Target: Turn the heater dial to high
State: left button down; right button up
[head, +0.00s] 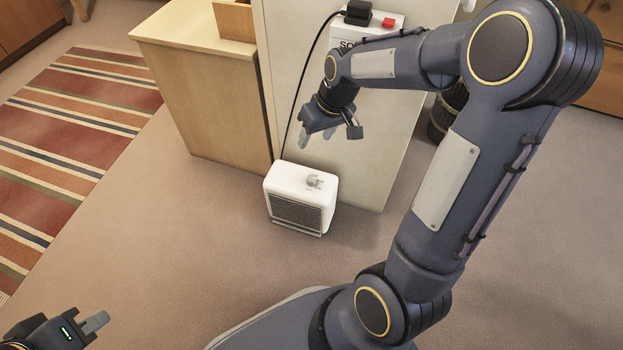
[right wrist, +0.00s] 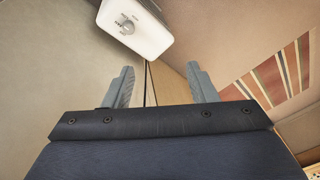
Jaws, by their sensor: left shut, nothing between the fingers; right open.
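The white heater (head: 301,197) stands on the floor in front of a cream panel in the head view. Its grey dial (head: 314,181) is on the top face. In the right wrist view the heater (right wrist: 150,35) is at the top, with the dial (right wrist: 126,26) facing the camera. My right gripper (head: 328,136) is above and behind the heater, apart from it. In the right wrist view its two fingers (right wrist: 160,85) are spread with nothing between them. My left gripper (head: 98,322) is at the lower left corner, shut and empty, far from the heater.
A black cord (head: 293,110) runs from the heater up to a white power strip (head: 385,20) with a red switch. A wooden cabinet (head: 215,95) stands at left. A striped rug (head: 75,130) lies further left. The floor (head: 190,240) before the heater is clear.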

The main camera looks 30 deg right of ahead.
jog(key=w+d+f+g+h, duration=0.1)
jog(key=w+d+f, duration=0.1)
jog(key=w+f, duration=0.5)
jog(key=n+g+h, duration=0.1)
jog(key=n, duration=0.1)
send_over(312, 178)
notch_tip(312, 178, down, 12)
jog(key=shift+n+g, duration=0.3)
notch_tip(312, 178, down, 10)
jog(key=b, duration=0.3)
jog(key=shift+f, duration=0.15)
jog(key=shift+c, duration=0.4)
jog(key=c, duration=0.9)
